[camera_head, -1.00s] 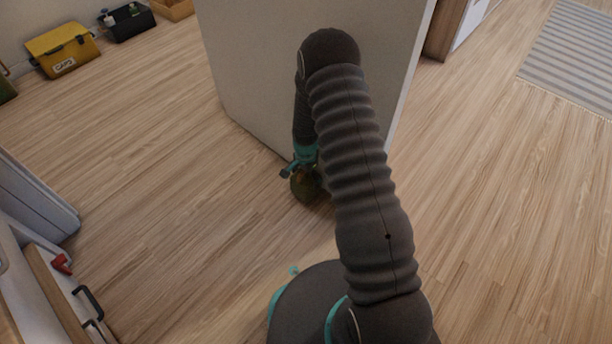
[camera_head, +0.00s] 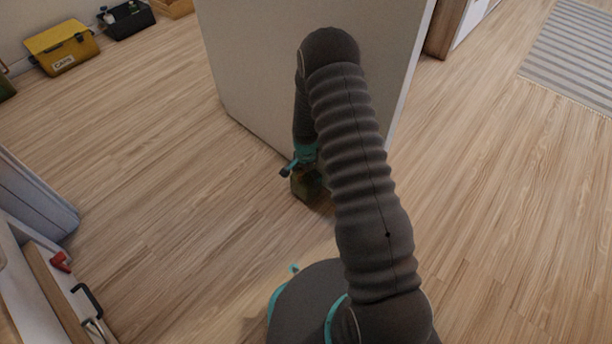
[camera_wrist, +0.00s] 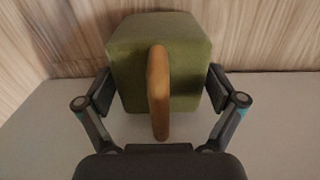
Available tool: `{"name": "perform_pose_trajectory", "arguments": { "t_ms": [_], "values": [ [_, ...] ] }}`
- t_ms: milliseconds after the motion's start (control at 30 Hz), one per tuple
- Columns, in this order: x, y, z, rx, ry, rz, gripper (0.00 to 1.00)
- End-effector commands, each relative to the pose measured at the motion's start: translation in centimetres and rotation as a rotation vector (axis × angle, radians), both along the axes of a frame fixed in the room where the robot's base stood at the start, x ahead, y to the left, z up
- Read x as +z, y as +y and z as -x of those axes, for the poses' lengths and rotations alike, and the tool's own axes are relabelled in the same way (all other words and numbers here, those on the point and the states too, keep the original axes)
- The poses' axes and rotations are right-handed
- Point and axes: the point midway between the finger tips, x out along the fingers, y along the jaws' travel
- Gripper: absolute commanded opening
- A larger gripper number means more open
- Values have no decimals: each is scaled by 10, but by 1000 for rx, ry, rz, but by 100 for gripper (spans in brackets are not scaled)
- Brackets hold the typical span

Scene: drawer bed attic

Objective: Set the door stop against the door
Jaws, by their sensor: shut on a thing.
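The door stop is a green block (camera_wrist: 185,50) with a brown strap or handle (camera_wrist: 159,95) standing up from its middle. In the head view the door stop (camera_head: 304,188) is low at the floor, in front of the lower edge of the pale door (camera_head: 260,75). My gripper (camera_wrist: 160,88) has one finger on each side of the block and is shut on it. In the head view my gripper (camera_head: 304,170) points down, partly hidden behind my arm. Whether the block touches the door or the floor is hard to tell.
Wooden floor (camera_head: 170,170) lies open left and right of the door. An open drawer (camera_head: 55,290) is at the lower left. A striped rug (camera_head: 580,55) lies at the upper right.

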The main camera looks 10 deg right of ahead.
Motion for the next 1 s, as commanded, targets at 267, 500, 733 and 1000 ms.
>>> {"name": "perform_pose_trajectory", "arguments": {
  "t_ms": [267, 500, 733, 1000],
  "values": [
    [-3, 0, -1, 0, -2, 0, 24],
    [-4, 0, -1, 0, -2, 0, 100],
    [-6, 0, 1, 0, 1, 0, 100],
    [22, 0, -1, 0, -4, 0, 100]
  ]
}}
